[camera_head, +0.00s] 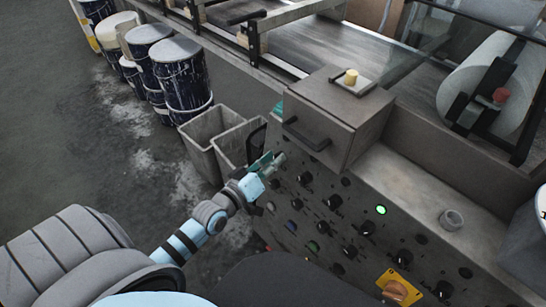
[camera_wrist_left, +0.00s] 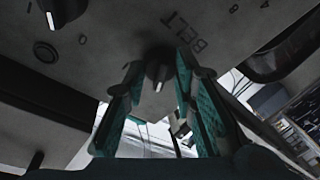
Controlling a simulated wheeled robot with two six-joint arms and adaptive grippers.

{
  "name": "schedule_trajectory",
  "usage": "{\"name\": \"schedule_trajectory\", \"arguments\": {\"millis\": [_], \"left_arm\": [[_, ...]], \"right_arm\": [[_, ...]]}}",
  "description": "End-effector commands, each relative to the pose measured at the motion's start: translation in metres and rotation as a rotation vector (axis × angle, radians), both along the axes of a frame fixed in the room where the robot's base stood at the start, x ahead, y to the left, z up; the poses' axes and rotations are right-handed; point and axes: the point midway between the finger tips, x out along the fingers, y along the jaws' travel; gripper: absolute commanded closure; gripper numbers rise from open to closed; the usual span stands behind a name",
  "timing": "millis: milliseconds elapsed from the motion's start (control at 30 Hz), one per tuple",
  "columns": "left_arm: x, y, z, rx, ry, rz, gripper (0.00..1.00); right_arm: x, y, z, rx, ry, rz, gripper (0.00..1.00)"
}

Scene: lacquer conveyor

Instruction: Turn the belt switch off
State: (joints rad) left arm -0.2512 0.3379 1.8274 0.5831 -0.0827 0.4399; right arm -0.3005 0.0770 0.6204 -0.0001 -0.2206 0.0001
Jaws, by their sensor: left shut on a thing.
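The belt switch (camera_wrist_left: 158,68) is a dark rotary knob with a white pointer mark, on the grey panel beside the printed word BELT. In the left wrist view its mark points toward the bottom of the picture. My left gripper (camera_head: 272,162) is at the upper left part of the control panel (camera_head: 318,215). In the left wrist view its teal-padded fingers (camera_wrist_left: 158,85) stand on both sides of the knob, shut on it. In the head view the gripper hides the knob. My right gripper is not in view.
A grey box (camera_head: 335,115) with a handle sits above the panel near the gripper. Other knobs and a lit green lamp (camera_head: 381,210) are to the right. An orange knob on a yellow plate (camera_head: 397,290) is lower right. Grey bins (camera_head: 215,130) stand left of the panel.

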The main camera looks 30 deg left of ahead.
Motion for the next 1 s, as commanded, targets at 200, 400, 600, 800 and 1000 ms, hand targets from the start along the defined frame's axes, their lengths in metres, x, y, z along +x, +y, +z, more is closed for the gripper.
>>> {"name": "schedule_trajectory", "arguments": {"millis": [200,400,600,800,1000], "left_arm": [[-0.0003,-0.0002,-0.0004,-0.036,0.011,0.006,1.00],[-0.0002,-0.0002,-0.0009,-0.040,0.013,0.007,1.00],[-0.0001,-0.0002,-0.0009,-0.039,0.012,0.007,0.72],[-0.0001,-0.0002,-0.0004,-0.039,0.011,0.007,0.55],[0.0000,-0.0001,-0.0001,-0.038,0.011,0.007,0.55]], "right_arm": [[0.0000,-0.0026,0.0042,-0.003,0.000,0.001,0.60],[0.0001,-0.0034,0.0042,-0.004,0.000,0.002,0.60],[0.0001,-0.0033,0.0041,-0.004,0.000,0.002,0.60],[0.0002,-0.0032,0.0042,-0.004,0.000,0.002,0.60],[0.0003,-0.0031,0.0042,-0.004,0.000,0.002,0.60]]}}
